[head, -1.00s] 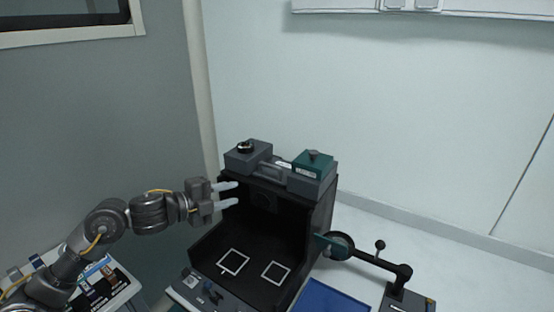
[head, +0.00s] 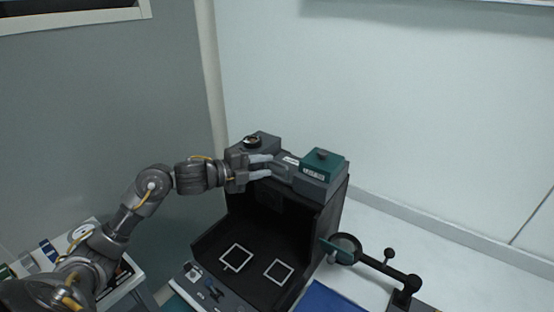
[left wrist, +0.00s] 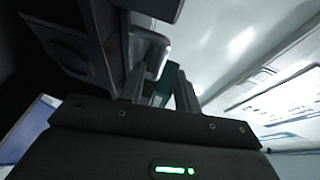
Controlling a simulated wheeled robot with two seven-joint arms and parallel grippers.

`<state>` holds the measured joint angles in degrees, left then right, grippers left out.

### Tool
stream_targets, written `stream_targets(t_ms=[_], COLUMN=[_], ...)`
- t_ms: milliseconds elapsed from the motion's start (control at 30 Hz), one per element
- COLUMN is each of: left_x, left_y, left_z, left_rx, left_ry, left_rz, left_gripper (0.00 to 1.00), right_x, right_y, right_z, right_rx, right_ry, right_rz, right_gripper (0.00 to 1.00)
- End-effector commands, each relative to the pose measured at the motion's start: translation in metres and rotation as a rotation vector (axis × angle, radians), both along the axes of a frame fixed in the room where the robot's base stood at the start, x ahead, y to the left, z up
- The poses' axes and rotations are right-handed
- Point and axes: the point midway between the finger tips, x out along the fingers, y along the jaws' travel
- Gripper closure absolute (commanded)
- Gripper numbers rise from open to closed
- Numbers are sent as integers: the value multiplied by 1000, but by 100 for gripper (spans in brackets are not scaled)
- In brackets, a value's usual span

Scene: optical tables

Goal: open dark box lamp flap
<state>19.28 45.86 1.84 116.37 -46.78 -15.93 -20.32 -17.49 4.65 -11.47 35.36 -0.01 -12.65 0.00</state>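The dark box (head: 302,222) is a black open-fronted cabinet with two white square outlines on its floor. On its top sit a grey housing (head: 262,141) with a black ring, a grey handle-like part (head: 286,170), and a grey housing with a green knobbed lid (head: 324,162), which lies closed. Which part is the lamp flap I cannot tell. My left gripper (head: 270,166) is open at the box's top front edge, fingertips near the handle-like part. In the left wrist view, a grey handle (left wrist: 152,52) and something green show between or beyond the fingers; contact is unclear. My right gripper is out of view.
A black jointed arm with a round holder (head: 345,247) stands right of the box. A blue panel (head: 326,299) lies at the front right. A control panel (head: 212,290) runs along the box's front. The wall behind is bare.

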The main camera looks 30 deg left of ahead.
Motion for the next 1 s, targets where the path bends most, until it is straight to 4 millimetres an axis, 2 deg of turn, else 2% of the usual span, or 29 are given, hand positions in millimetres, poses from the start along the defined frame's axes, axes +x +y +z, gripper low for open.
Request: stream_targets(t_ms=[100, 300, 667, 900, 933, 1000], left_x=[18, 36, 41, 41, 41, 41], left_y=[-11, -21, -24, -24, -24, -24], left_z=[-1, -7, -10, -10, -10, -10], left_rx=[-5, -2, 0, 0, 0, 0], left_ry=[1, 0, 0, 0, 0, 0], left_rz=[1, 2, 1, 1, 1, 1], left_gripper=[68, 68, 68, 97, 100, 100], right_x=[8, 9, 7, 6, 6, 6], right_y=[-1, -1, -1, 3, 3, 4], right_z=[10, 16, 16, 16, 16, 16], right_rx=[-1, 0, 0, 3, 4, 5], right_ry=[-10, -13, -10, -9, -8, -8], right_rz=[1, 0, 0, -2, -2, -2], right_gripper=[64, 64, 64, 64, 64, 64])
